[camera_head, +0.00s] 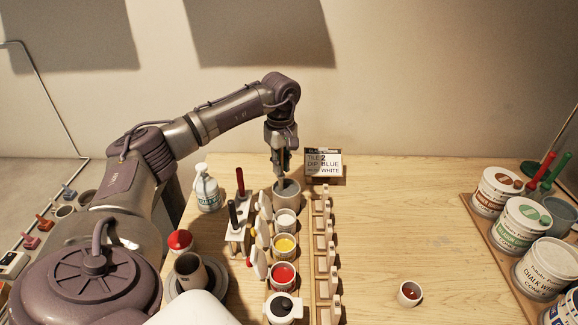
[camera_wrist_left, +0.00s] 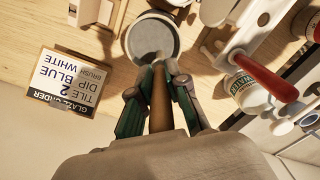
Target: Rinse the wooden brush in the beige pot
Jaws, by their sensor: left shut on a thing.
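My left gripper (camera_head: 281,168) points down above the beige pot (camera_head: 287,198) at the back of the row of cups. In the left wrist view the gripper (camera_wrist_left: 157,85) is shut on the wooden brush (camera_wrist_left: 160,102), gripping its brown handle. The brush points away from the gripper toward the pot, which shows in the left wrist view (camera_wrist_left: 133,52) with grey content. The brush's lower end overlaps the pot's opening; how deep it sits is hard to tell. My right gripper is out of view.
Cups with white, yellow (camera_head: 284,245), red (camera_head: 283,274) and black content line up in front of the pot. A card (camera_head: 323,163) stands behind right. A tool holder (camera_head: 238,236) and white bottle (camera_head: 207,190) stand left. Large tubs (camera_head: 524,225) stand far right; mid-table right is mostly clear.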

